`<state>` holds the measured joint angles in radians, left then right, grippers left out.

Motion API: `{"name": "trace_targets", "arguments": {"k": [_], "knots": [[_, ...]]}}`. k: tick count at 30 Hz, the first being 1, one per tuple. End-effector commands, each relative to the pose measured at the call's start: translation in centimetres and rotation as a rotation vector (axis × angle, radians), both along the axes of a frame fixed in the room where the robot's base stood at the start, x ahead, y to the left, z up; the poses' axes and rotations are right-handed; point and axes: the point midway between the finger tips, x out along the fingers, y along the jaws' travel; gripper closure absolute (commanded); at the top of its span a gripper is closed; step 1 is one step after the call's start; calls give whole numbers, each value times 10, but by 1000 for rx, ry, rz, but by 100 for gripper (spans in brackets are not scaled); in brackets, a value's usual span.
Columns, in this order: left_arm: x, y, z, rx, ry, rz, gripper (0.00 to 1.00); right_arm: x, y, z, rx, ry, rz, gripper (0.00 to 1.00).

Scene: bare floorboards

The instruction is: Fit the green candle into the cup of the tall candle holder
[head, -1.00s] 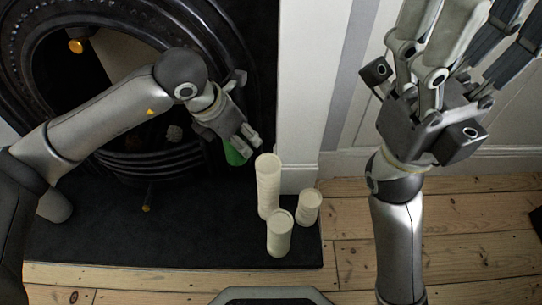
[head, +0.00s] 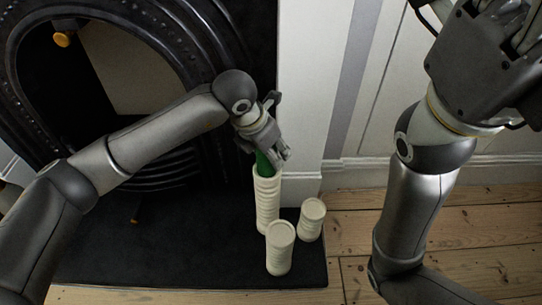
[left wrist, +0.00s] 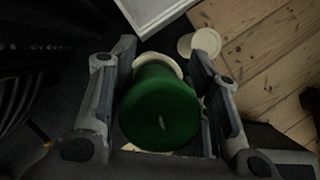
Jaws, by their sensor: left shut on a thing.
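The green candle (head: 263,163) is held in my left gripper (head: 275,156), which is shut on it. It is directly over the top of the tall cream candle holder (head: 267,205), and its lower end meets the rim in the head view. I cannot tell whether it is inside the cup. In the left wrist view the candle (left wrist: 158,110) fills the space between the fingers, with part of a cream rim (left wrist: 157,60) showing behind it. My right gripper (head: 490,60) is at the top right, its fingers partly cut off by the frame edge.
Two shorter cream holders stand near the tall one, one in front (head: 280,252) and one to the right (head: 311,222). All are on the dark hearth slab (head: 180,250). A black fireplace (head: 130,90) and white wall are behind. Floorboards (head: 450,215) lie clear to the right.

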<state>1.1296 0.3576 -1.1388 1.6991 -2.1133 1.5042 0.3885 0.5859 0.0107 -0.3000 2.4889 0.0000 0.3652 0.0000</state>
Motion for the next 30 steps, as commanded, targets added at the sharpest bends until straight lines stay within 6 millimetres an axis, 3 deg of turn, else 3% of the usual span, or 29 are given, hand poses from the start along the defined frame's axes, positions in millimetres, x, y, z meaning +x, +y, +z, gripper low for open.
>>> {"name": "trace_targets", "arguments": {"k": [13,14,18,30], "knots": [[0,0,-5,0,-1,-1,85,-4,0,0,-1,-13,-1,32],[0,0,-6,0,0,-1,55,-5,0,1,-2,-15,-1,32],[0,0,-5,0,0,-1,37,-5,1,1,-1,-14,-1,32],[0,0,-2,0,-1,-1,35,-5,0,3,-1,-16,0,32]]}}
